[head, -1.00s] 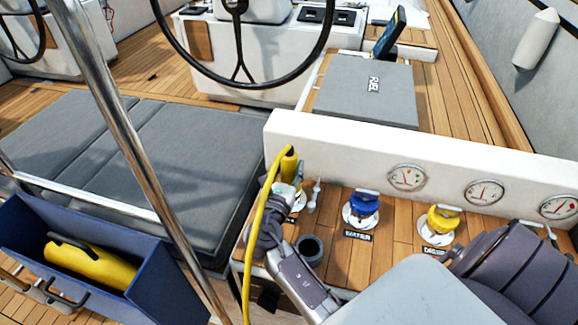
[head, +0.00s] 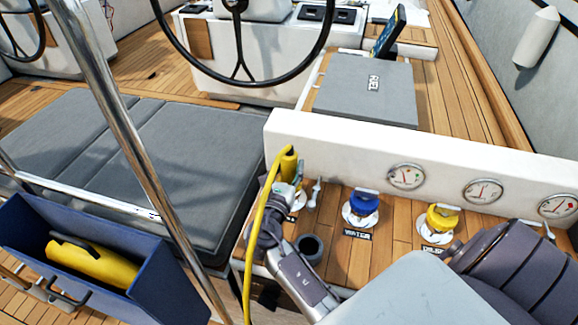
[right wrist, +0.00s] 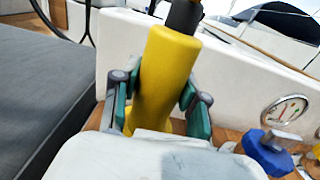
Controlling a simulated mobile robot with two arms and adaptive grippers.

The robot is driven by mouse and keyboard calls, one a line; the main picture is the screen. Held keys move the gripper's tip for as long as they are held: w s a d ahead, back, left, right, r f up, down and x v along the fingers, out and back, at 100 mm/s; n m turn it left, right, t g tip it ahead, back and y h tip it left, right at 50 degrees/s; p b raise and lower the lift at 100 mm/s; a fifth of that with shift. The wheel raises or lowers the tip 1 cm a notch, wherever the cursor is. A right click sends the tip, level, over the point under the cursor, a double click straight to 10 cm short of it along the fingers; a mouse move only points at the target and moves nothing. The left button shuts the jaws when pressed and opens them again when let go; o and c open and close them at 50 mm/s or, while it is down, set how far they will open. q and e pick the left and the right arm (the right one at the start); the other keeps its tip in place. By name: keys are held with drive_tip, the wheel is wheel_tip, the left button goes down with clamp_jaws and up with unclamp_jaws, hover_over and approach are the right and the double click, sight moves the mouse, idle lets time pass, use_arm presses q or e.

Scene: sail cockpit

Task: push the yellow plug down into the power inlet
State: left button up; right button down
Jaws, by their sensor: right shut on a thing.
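The yellow plug (head: 289,162) stands upright at the left end of the teak shelf, with a yellow cable running from its top down to the front. My right gripper (head: 286,186) is shut on it. In the right wrist view the plug (right wrist: 164,75) is between the green pads of my right gripper (right wrist: 158,98), with its dark cable end up. The power inlet (head: 299,202) shows only as a bit of pale flange beside and below the gripper. The plug's lower end is hidden, so I cannot tell how deep it sits. My left gripper is not in view.
A blue cap (head: 362,206) and a yellow cap (head: 439,221) sit on the shelf to the right. A dark open socket (head: 309,248) lies nearer. A white wall with gauges (head: 407,176) rises behind. A steel pole (head: 128,150) and blue bin (head: 150,262) are at left.

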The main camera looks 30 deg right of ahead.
drive_tip(key=shift+f+b, duration=0.35)
drive_tip(key=shift+f, duration=0.15)
drive_tip(key=c, duration=0.9)
unclamp_jaws()
drive_tip(key=shift+a, duration=0.1)
drive_tip(key=p+v, duration=0.2)
drive_tip(key=v, duration=0.9)
drive_tip(key=shift+f, duration=0.1)
